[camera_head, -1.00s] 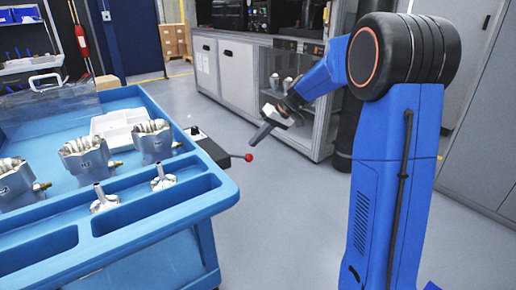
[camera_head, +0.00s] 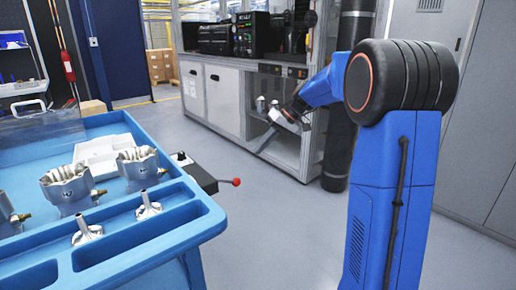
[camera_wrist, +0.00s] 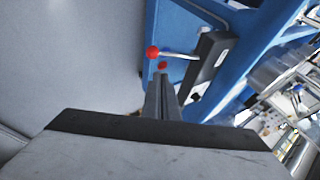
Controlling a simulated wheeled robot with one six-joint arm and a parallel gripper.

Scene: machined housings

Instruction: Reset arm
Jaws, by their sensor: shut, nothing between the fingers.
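My gripper (camera_head: 268,139) hangs over the floor to the right of the blue cart, with nothing held. In the wrist view my gripper (camera_wrist: 162,82) shows its fingers together, pointing toward the red-knobbed lever of the cart. My arm is folded, with the forearm reaching away from the shoulder in the head view.
The blue cart (camera_head: 215,222) stands at left with machined housings (camera_head: 70,187), small funnel-shaped parts (camera_head: 148,206) and a white tray (camera_head: 103,152). A lever with a red knob (camera_head: 236,182) juts from its side. A grey cabinet (camera_head: 212,84) stands behind. Floor between is clear.

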